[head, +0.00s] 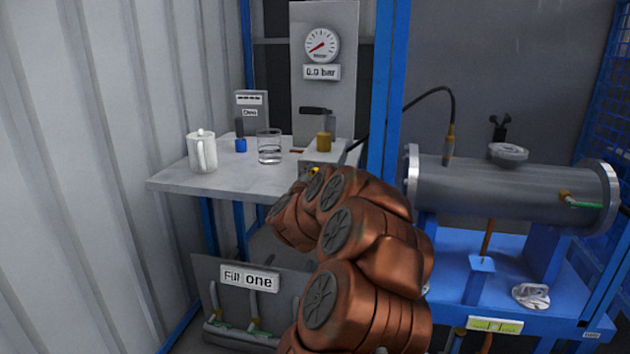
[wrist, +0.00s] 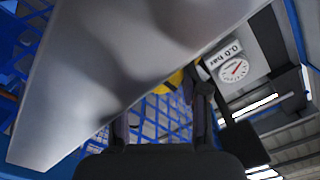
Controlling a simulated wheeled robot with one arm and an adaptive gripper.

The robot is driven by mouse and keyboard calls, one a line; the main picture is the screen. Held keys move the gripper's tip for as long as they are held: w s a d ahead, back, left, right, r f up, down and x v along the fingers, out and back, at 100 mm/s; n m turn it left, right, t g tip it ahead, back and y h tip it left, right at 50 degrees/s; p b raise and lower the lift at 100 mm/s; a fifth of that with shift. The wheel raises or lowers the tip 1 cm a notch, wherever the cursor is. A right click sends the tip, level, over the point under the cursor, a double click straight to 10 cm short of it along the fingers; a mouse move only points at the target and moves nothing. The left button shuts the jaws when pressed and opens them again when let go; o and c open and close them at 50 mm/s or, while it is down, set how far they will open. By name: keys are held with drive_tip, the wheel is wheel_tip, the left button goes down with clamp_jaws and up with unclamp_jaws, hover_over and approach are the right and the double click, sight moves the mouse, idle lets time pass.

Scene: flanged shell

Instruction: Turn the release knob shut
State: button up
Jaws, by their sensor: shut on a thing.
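The yellow release knob (wrist: 176,79) shows in part in the wrist view, at the edge of a large grey surface. A small yellow bit of it (head: 314,170) shows in the head view, just above my copper arm, at the front of the grey box on the bench. My gripper (wrist: 162,112) has its two dark fingers around the knob and is shut on it; the exact contact is partly hidden. In the head view my arm hides the gripper. The knob's turn angle cannot be read.
A gauge (head: 321,45) above reads 0.0 bar. On the bench (head: 178,182) stand a white jug (head: 202,151) and a glass of water (head: 269,147). A blue post (head: 387,100) rises just right. A flanged grey cylinder (head: 500,192) lies on the blue stand at right.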

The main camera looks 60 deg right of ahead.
drive_tip(key=shift+m, duration=0.3)
idle(0.4)
drive_tip(key=o, duration=0.9)
drive_tip(key=shift+a, duration=0.1)
drive_tip(key=v, duration=1.2)
